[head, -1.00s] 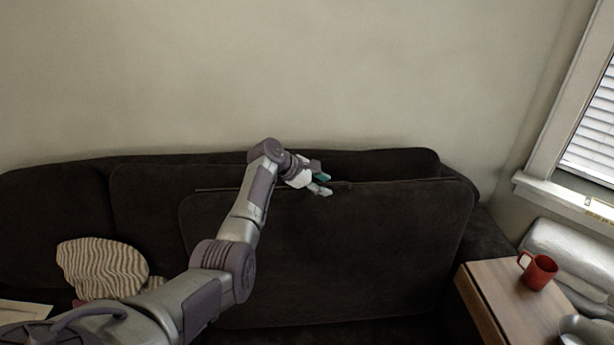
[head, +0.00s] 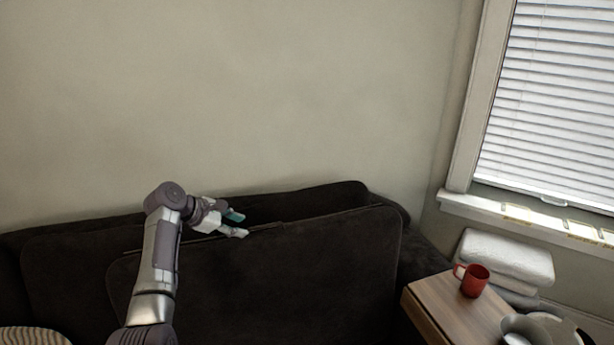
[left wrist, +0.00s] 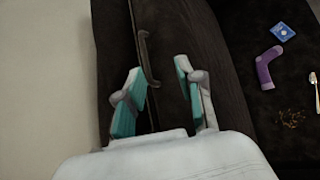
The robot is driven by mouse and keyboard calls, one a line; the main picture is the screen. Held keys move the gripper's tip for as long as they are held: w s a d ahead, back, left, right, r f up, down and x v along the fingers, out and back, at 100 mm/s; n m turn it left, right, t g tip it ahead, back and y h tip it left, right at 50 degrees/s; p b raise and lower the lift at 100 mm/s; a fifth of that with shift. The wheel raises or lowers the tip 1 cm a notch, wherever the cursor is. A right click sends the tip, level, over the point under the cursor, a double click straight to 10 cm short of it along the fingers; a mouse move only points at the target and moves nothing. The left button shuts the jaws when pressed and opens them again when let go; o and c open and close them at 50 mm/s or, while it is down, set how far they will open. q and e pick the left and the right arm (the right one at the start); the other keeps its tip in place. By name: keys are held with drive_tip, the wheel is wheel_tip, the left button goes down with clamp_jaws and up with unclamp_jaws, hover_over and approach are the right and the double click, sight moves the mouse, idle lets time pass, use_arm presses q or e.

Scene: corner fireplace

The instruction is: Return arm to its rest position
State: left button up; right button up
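My left gripper (head: 238,224) is held out over the top of the dark sofa (head: 330,270), with the arm bent at the elbow. In the left wrist view its two teal-padded fingers (left wrist: 160,95) are apart, with only the dark sofa back and a thin dark curved strip (left wrist: 146,62) visible between and beyond them. Nothing is held between the fingers. My right gripper does not show in either view.
A wooden side table (head: 445,310) with a red mug (head: 473,280) stands at the right, by white folded cushions (head: 508,256). A window (head: 550,100) is above. In the left wrist view a purple sock (left wrist: 267,68), a blue card (left wrist: 284,32) and a spoon (left wrist: 314,88) lie right.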

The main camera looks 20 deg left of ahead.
use_arm(q)
drive_tip(key=s+d+f+m+g+y, duration=0.2)
drive_tip(key=s+d+f+m, duration=0.1)
drive_tip(key=s+f+m, duration=0.45)
drive_tip(key=s+d+f+m+g+y, duration=0.15)
drive_tip(key=s+d+f+m, duration=0.25)
drive_tip(key=s+f, duration=0.55)
drive_tip(key=s+d+m+y, duration=0.1)
drive_tip(key=s+d+m, duration=0.25)
drive_tip(key=s, duration=0.45)
drive_tip(key=s+d+r+m, duration=0.1)
drive_tip(key=s+d+m, duration=0.3)
drive_tip(key=s, duration=0.5)
drive_tip(key=s+d+m+y, duration=0.1)
drive_tip(key=s+d+m, duration=0.1)
drive_tip(key=s+m, duration=0.45)
drive_tip(key=s+f+g, duration=0.1)
drive_tip(key=s+f, duration=0.1)
drive_tip(key=f, duration=1.1)
drive_tip(key=s+f+g, duration=0.1)
drive_tip(key=s+f, duration=0.1)
drive_tip(key=f, duration=1.1)
drive_tip(key=s+a+f+g, duration=0.1)
drive_tip(key=s+a+f, duration=0.1)
drive_tip(key=s+f, duration=1.3)
drive_tip(key=shift+s+a+f, duration=0.35)
drive_tip(key=shift+s, duration=0.3)
